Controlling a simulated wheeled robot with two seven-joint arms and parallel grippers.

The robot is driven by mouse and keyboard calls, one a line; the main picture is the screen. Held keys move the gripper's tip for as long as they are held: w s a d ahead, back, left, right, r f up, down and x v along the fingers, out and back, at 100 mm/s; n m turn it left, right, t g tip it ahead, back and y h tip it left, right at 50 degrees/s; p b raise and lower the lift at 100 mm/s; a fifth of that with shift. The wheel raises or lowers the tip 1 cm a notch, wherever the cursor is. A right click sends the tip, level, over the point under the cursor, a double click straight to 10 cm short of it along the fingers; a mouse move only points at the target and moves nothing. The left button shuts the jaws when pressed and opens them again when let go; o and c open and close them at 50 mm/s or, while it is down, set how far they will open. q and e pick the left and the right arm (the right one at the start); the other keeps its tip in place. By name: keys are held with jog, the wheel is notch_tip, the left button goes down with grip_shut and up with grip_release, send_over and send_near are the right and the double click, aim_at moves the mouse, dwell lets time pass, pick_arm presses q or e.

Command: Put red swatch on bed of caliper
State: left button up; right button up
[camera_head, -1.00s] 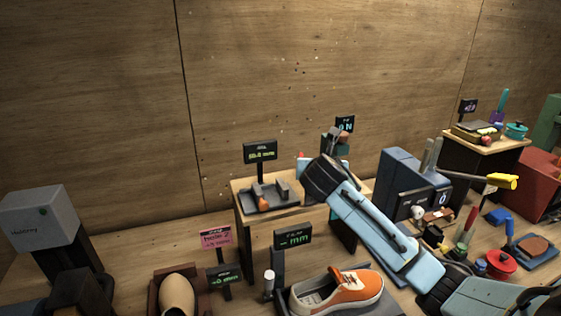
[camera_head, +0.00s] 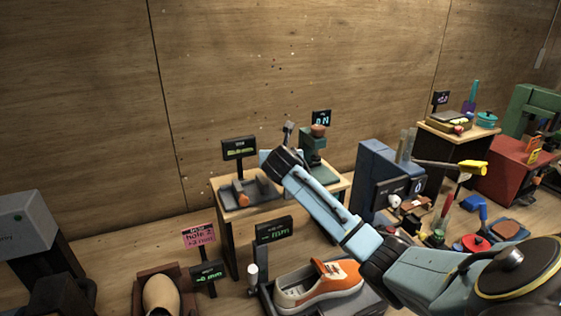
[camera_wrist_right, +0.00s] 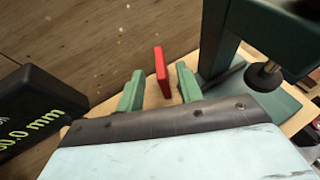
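The red swatch (camera_wrist_right: 162,72) is a thin red slab between the green fingers of my right gripper (camera_wrist_right: 160,88) in the right wrist view. A gap shows on each side of it, so the fingers are open around it. What supports it is unclear. In the head view my right arm reaches over the wooden stand and its fingertips and the swatch are hidden. What looks like the caliper (camera_head: 262,187), a dark base with upright jaws and an orange part, sits on the stand left of my wrist. My left gripper is not in view.
The caliper's display (camera_head: 239,148) stands behind it; a display (camera_wrist_right: 38,112) reading in mm is close at left in the wrist view. A green press (camera_head: 313,147) stands on the stand's right side. An orange shoe (camera_head: 318,285) lies in front. A plywood wall is behind.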

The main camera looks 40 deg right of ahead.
jog(key=shift+x, duration=2.35)
jog(key=shift+c, duration=0.5)
grip_shut()
